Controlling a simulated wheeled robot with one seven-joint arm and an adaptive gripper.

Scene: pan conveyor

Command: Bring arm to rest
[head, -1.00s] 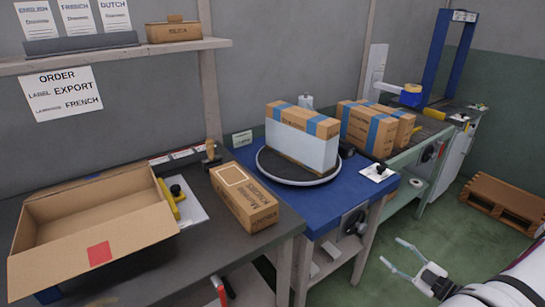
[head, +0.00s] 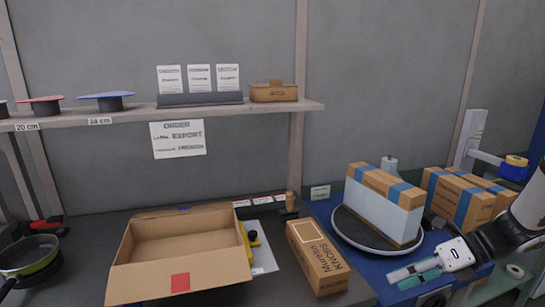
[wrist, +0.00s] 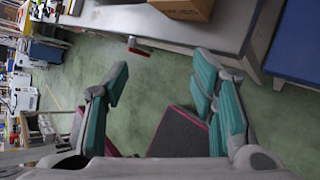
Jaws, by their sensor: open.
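My gripper (head: 396,280) shows at the lower right of the head view, its teal-padded fingers pointing left. It appears in front of the blue turntable bench (head: 322,208). In the wrist view my gripper (wrist: 161,72) has its fingers spread wide, with nothing between them but a view of the green floor (wrist: 160,85). My arm comes in from the right edge of the head view.
An open, empty carton (head: 185,238) and a closed knobs box (head: 318,258) are on the grey bench. More taped boxes (head: 457,197) stand at the right. A shelf (head: 230,109) runs above.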

